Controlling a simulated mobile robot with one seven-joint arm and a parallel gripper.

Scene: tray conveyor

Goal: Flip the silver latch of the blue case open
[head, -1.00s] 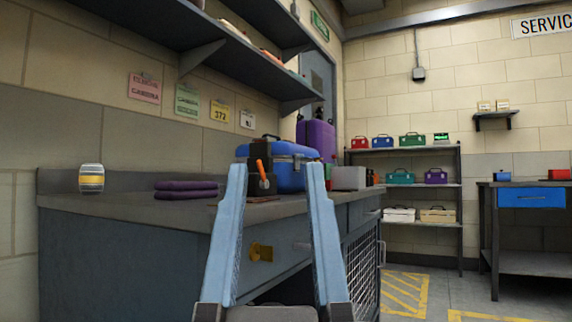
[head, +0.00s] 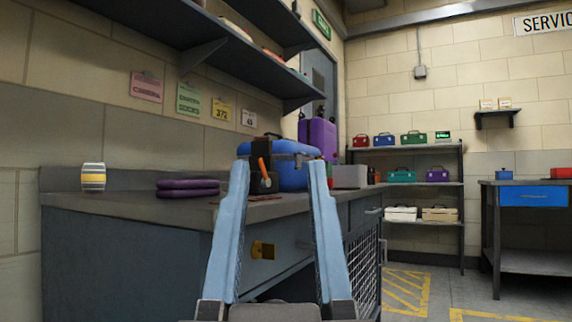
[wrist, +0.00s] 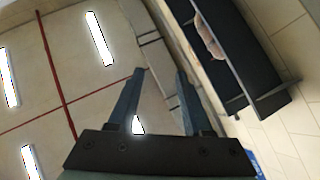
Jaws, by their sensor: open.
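The blue case (head: 292,175) stands on the grey workbench, straight ahead in the head view, partly behind my right finger. A dark block with an orange-red lever (head: 263,168) is at the case's near left end. A silver latch cannot be made out on the case. My gripper (head: 279,166) is open and empty, its two light-blue fingers pointing up in front of the bench, apart from the case as far as I can tell. In the wrist view my gripper (wrist: 160,72) shows open against the ceiling and lights.
The workbench (head: 130,207) also holds a yellow-banded canister (head: 93,177), folded purple cloths (head: 187,188) and a grey box (head: 349,177). A dark wall shelf (head: 200,45) hangs above. A rack of toolboxes (head: 413,172) stands behind.

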